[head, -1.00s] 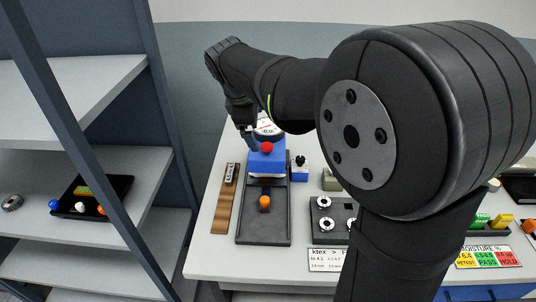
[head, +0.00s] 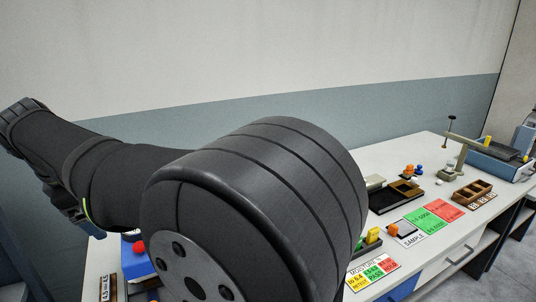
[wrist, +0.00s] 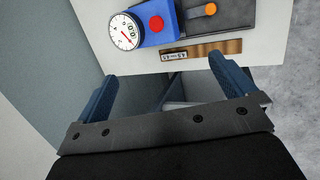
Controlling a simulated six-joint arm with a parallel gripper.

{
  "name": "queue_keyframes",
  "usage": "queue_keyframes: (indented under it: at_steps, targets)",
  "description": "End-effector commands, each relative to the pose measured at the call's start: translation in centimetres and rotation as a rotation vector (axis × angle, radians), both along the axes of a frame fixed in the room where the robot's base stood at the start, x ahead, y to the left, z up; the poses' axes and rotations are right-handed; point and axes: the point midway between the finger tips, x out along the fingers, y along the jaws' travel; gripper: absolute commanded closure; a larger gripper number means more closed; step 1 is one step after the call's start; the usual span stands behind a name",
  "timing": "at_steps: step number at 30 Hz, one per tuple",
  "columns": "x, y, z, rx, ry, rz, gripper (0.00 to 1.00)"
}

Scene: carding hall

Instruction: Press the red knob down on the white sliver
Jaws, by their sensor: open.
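The red knob (wrist: 156,23) sits on top of a blue block-shaped device (wrist: 165,14) with a round white dial gauge (wrist: 124,32) at its end, near the top of the wrist view. The red knob also shows at the lower left of the head view (head: 139,247), on the blue device (head: 137,266), partly hidden by my arm. My gripper (wrist: 158,77) is open and empty, its two blue fingers spread apart, below the device in the wrist view and apart from the knob. I cannot see a white sliver in either current frame.
A dark tray with an orange knob (wrist: 210,9) adjoins the device. A wooden strip with a label (wrist: 215,49) lies beside it. The bench (head: 440,150) carries a moisture card (head: 373,273), a sample card (head: 432,217), a brown box (head: 473,192) and a balance-like stand (head: 452,152).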

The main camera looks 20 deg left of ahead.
Motion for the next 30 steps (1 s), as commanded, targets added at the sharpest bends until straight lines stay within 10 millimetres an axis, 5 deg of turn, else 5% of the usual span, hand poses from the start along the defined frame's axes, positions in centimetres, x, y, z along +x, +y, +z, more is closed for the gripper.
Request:
queue_keyframes:
  at_steps: [2, 15, 30]
  targets:
    - [0.0, 0.0, 0.0, 0.0, 0.0, 0.0, 0.12]
    - [1.0, -0.3, -1.3, -0.02, 0.072, 0.001, 0.98]
    - [8.3, -2.3, -6.6, 0.116, 0.634, 0.092, 1.0]
